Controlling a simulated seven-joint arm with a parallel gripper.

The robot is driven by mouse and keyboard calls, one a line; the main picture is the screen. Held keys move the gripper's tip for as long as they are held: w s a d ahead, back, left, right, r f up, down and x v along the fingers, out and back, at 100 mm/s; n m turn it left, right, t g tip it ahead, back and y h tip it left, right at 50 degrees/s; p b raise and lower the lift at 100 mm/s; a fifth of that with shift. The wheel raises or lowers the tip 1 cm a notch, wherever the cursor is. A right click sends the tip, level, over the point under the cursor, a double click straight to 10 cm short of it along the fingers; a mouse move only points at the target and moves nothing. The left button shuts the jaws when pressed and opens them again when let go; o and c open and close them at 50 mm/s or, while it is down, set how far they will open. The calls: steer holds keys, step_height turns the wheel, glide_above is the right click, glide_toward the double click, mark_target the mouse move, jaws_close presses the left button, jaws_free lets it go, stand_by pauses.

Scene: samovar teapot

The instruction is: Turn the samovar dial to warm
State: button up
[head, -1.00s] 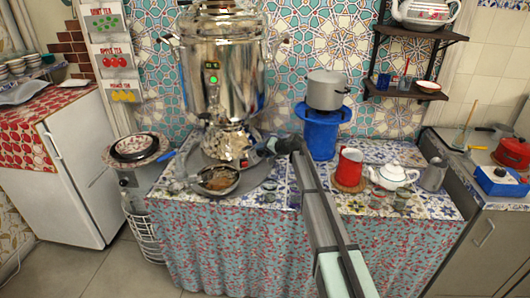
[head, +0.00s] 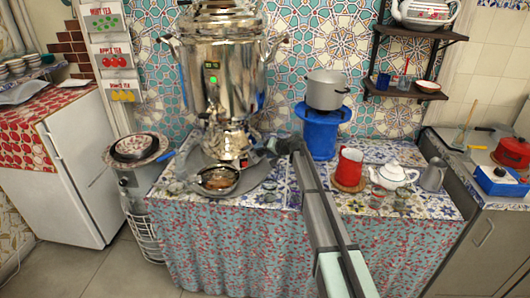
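The big shiny metal samovar (head: 222,85) stands on the tiled counter at the back left. A small dark panel with a green light (head: 213,79) is lit on its body. The dial itself is too small to make out for sure, and so is its setting. My gripper (head: 262,146) reaches in from the right, low at the samovar's base and close to its right side. Whether it touches the samovar cannot be told. Its fingers are dark and small, and their opening is unclear.
A metal bowl (head: 218,179) with brown contents sits in front of the samovar's base. To the right are a blue stove (head: 320,135) with a grey pot (head: 326,90), a red jug (head: 349,168) and a white teapot (head: 394,176). The counter's front edge is largely clear.

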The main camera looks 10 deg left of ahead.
steer(key=v, duration=1.3)
steer(key=shift+s+d+r, duration=0.2)
steer(key=shift+d+r, duration=0.05)
steer(key=s+a+n+g, duration=0.15)
steer(key=s+a, duration=0.25)
steer(key=s, duration=0.6)
steer(key=s+a+g, duration=0.3)
steer(key=s, duration=0.7)
steer(key=s+d+f+m+g+h, duration=0.15)
steer(key=s+d+f, duration=0.4)
steer(key=f, duration=0.65)
steer(key=s+d+f+g+h, duration=0.15)
steer(key=s+d+f, duration=0.25)
steer(key=s+f, duration=0.5)
steer(key=s+d+f+m+g+h, duration=0.15)
steer(key=s+d+f, duration=0.35)
steer(key=f, duration=0.9)
steer(key=s+d+f+g+h, duration=0.1)
steer(key=s+d+f, duration=0.3)
steer(key=s, duration=0.6)
steer(key=s+d+f+n+g+h, duration=0.1)
steer(key=s+d+f, duration=0.3)
steer(key=s, duration=0.7)
steer(key=s+d+f+g+h, duration=0.2)
steer(key=s+d+f+h, duration=0.1)
steer(key=s, duration=0.7)
step_height(320, 180, down, 3)
steer(key=shift+s+d+r+g, duration=0.15)
steer(key=shift+s+d+g, duration=0.15)
steer(key=shift+d, duration=0.4)
